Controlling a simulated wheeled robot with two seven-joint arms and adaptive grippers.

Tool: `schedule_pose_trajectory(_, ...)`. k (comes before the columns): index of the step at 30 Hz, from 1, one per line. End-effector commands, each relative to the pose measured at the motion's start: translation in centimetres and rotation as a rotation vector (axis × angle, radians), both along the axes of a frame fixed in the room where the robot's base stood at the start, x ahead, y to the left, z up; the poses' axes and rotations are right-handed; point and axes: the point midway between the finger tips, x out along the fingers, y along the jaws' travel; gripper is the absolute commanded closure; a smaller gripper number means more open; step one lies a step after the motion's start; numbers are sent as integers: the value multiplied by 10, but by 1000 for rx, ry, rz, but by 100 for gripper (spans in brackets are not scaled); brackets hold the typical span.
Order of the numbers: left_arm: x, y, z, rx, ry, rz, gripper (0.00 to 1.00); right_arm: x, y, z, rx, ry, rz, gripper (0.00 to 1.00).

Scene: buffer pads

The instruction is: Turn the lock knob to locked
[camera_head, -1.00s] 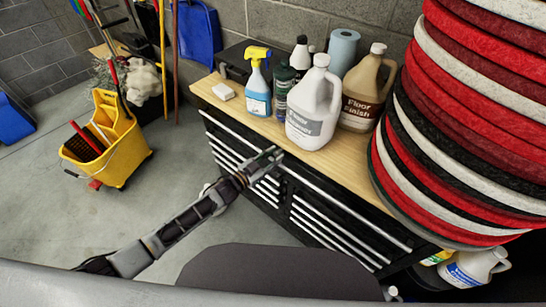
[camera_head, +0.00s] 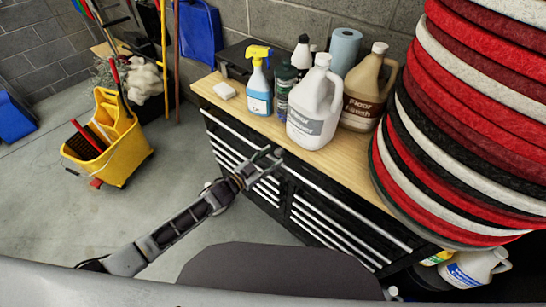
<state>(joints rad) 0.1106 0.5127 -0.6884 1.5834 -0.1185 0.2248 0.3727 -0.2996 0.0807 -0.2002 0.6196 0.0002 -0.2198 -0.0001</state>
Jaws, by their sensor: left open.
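My left arm comes in from the lower left. My left gripper (camera_head: 268,157) is open at the front of the black tool cabinet (camera_head: 335,210), just below the edge of its wooden top. Its fingers look close to the cabinet front; I cannot tell whether they touch it. The lock knob cannot be made out; it is too small or hidden by the gripper. My right gripper is not in view.
On the wooden top (camera_head: 352,165) stand a blue spray bottle (camera_head: 258,88), a white jug (camera_head: 312,115), a brown floor finish jug (camera_head: 362,95) and a blue roll (camera_head: 344,50). Red, white and black pads (camera_head: 460,130) are stacked right. A yellow mop bucket (camera_head: 118,150) stands left.

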Motion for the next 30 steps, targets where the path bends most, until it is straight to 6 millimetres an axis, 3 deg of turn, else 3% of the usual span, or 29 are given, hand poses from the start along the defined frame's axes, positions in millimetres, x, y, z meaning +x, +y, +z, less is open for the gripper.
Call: schedule_pose_trajectory(30,-70,63,2,1,2,0,49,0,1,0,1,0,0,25)
